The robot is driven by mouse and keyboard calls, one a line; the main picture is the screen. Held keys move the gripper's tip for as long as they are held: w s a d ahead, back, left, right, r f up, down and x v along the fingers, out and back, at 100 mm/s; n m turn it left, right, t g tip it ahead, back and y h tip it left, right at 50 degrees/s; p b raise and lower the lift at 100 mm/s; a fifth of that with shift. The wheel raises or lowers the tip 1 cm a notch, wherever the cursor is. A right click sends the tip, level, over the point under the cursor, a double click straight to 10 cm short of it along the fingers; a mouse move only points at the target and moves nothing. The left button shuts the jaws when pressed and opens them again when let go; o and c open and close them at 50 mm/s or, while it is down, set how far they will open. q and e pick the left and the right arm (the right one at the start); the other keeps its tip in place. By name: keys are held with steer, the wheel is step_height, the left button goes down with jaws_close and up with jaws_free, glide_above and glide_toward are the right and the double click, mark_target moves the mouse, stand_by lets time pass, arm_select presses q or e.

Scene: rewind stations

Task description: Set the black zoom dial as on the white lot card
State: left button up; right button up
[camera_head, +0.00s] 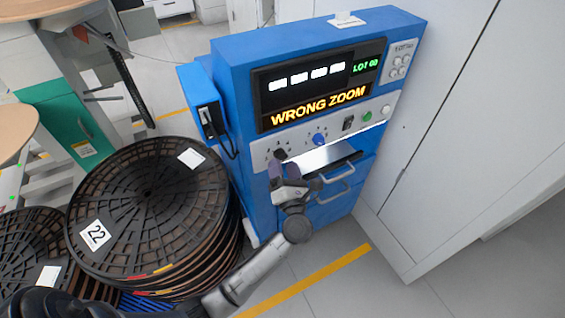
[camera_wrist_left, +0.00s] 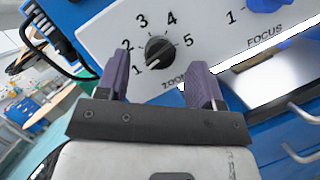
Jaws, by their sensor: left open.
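The black zoom dial (camera_wrist_left: 159,50) is on the white panel of the blue machine (camera_head: 232,80), with numbers 1 to 5 around it. Its pale mark seems to point toward the 1. In the head view the dial (camera_head: 280,155) sits just above my left gripper (camera_head: 284,168). In the left wrist view my left gripper (camera_wrist_left: 161,68) is open and empty, its two purple fingers spread below and to either side of the dial. I cannot tell whether they touch the panel. My right gripper is not in view.
The display (camera_head: 318,104) reads WRONG ZOOM. A blue focus dial (camera_head: 319,139) is to the right of the zoom dial, with a lit tray slot and handles (camera_head: 336,190) below. Stacked black reels (camera_head: 150,200) stand left. A white cabinet (camera_head: 450,120) stands right.

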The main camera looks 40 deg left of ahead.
mark_target(281, 156)
arm_select(q)
steer(key=shift+x, duration=1.1)
steer(key=shift+c, duration=0.4)
steer(key=c, duration=0.8)
steer(key=shift+r, duration=0.15)
steer(key=shift+c, duration=0.2)
steer(key=m+h+p, duration=0.1)
steer(key=m+p, duration=0.2)
steer(key=p, duration=0.3)
steer(key=m+h+p, duration=0.1)
steer(key=m+p, duration=0.2)
steer(key=p, duration=0.4)
steer(key=m+h+p, duration=0.1)
steer(key=m+p, duration=0.3)
steer(key=p, duration=0.3)
steer(key=shift+s+r+h, duration=0.1)
steer(key=shift+r+h, duration=0.2)
steer(key=shift+h, duration=0.1)
steer(key=shift+f+m+p, duration=0.2)
steer(key=shift+m+p, duration=0.4)
steer(key=shift+p, duration=0.5)
steer(key=shift+h, duration=0.3)
steer(key=o, duration=0.9)
